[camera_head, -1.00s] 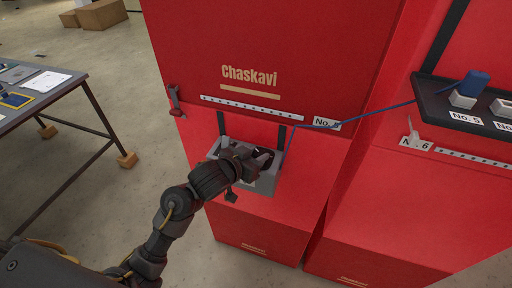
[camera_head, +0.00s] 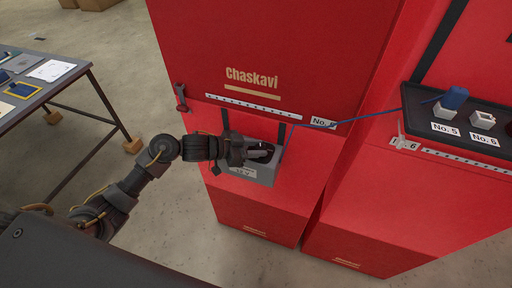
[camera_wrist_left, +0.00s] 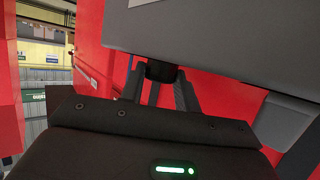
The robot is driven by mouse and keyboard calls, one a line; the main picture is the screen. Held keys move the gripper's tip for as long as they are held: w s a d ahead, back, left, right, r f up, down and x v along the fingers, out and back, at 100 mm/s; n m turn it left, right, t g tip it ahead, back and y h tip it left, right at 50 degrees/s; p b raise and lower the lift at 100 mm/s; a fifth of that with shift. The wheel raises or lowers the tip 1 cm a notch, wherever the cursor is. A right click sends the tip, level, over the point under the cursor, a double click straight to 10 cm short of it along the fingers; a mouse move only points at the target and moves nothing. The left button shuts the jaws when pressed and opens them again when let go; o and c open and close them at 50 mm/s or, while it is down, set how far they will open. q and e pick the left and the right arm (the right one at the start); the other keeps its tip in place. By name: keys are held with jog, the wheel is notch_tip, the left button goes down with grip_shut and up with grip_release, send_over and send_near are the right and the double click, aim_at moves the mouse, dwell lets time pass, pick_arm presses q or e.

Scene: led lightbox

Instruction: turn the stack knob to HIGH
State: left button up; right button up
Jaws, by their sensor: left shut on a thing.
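A grey box (camera_head: 262,174) hangs on the front of the red cabinet. A label too small to read shows on its front. My left gripper (camera_head: 264,153) lies across the top of the box in the head view and hides part of it. In the left wrist view my left gripper (camera_wrist_left: 160,86) has its two fingers on either side of a black knob (camera_wrist_left: 160,71) that sticks out from the grey box (camera_wrist_left: 215,38). The gripper is shut on the knob. The knob's markings and pointer cannot be read. My right gripper is not in view.
The red cabinet (camera_head: 235,40) stands behind the box. A blue cable (camera_head: 360,118) runs from near the box to a black tray (camera_head: 422,103) with blue and white blocks at right. A grey table (camera_head: 60,100) stands at left. Bare floor lies between.

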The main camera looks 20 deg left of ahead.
pick_arm(q)
jog(key=shift+m+g, duration=0.3)
jog(key=shift+g, duration=0.1)
jog(key=o, duration=1)
jog(key=b+v, duration=0.3)
jog(key=v, duration=0.7)
jog(key=shift+s+a, duration=0.2)
jog(key=shift+a, duration=0.15)
